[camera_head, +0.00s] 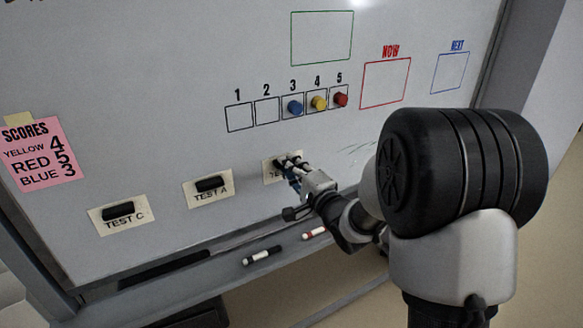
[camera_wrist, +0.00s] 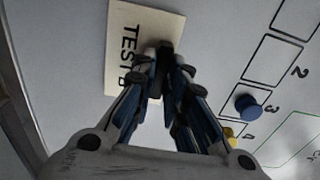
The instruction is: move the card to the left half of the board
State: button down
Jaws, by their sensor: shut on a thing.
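The whiteboard (camera_head: 150,70) fills most of the head view. A cream card (camera_head: 267,168), labelled TEST B in the wrist view (camera_wrist: 147,20), lies against the board below the numbered boxes. My gripper (camera_head: 287,166) is at this card, its fingers shut on the card's black block, as the wrist view also shows (camera_wrist: 161,72). The fingers hide part of the card and most of the block. Two similar cards with black blocks, TEST A (camera_head: 212,196) and TEST C (camera_head: 124,223), are on the board to the left.
Blue (camera_head: 295,107), yellow (camera_head: 319,102) and red (camera_head: 341,99) magnets sit in boxes 3, 4 and 5. A pink SCORES note (camera_head: 42,158) is at the far left. A black marker (camera_head: 262,256) and a red one (camera_head: 315,233) lie along the lower ledge.

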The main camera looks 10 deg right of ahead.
jog(key=c, duration=1.5)
grip_release()
jog(key=shift+c, duration=0.2)
jog(key=shift+o, duration=0.5)
jog(key=o, duration=0.3)
jog(key=shift+v, duration=3.55)
jog(key=shift+r, duration=0.1)
